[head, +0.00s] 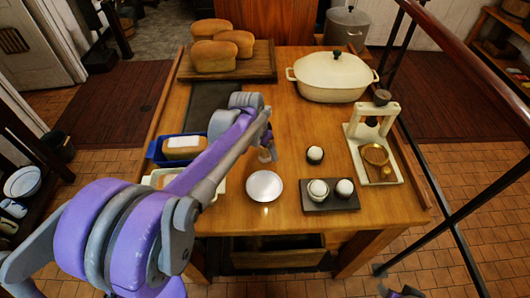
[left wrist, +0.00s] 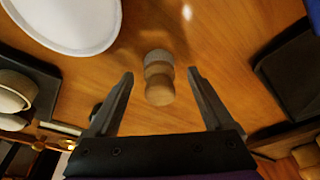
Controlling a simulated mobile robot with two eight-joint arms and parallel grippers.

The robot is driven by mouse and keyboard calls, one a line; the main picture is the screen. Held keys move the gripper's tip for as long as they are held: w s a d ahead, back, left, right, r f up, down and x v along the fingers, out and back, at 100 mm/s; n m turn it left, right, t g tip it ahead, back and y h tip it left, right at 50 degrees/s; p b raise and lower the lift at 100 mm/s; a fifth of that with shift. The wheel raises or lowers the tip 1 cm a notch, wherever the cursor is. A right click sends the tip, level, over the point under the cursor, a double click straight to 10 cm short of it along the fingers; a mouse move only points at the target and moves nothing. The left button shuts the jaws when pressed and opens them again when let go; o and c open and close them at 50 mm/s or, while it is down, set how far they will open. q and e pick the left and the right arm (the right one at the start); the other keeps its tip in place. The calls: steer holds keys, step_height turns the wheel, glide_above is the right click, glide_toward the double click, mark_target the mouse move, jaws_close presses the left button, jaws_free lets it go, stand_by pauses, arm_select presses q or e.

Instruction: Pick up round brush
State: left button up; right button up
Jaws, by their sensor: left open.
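The round brush (left wrist: 159,82) looks like a small wooden knob with a paler grey part, standing on the wooden table. It shows in the left wrist view between the two dark fingers of my left gripper (left wrist: 161,71), which is open. The fingers are apart from it on both sides. In the head view my left gripper (head: 266,146) hangs over the middle of the table, just behind the white plate, and largely hides the brush.
The white round plate (head: 265,186) lies close in front. A dark tray (head: 330,203) with white-topped cups is to the right. A blue loaf dish (head: 157,152) is to the left. A cream pot (head: 333,75), bread board (head: 260,66) and cream press (head: 390,140) stand farther off.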

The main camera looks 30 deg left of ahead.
arm_select(q)
steer(key=shift+w+f, duration=0.1)
steer(key=shift+f, duration=0.35)
steer(key=shift+c, duration=0.2)
jaws_close()
steer(key=shift+r, duration=0.15)
step_height(320, 180, up, 10)
steer(key=shift+f+p, duration=0.1)
steer(key=shift+p, duration=0.3)
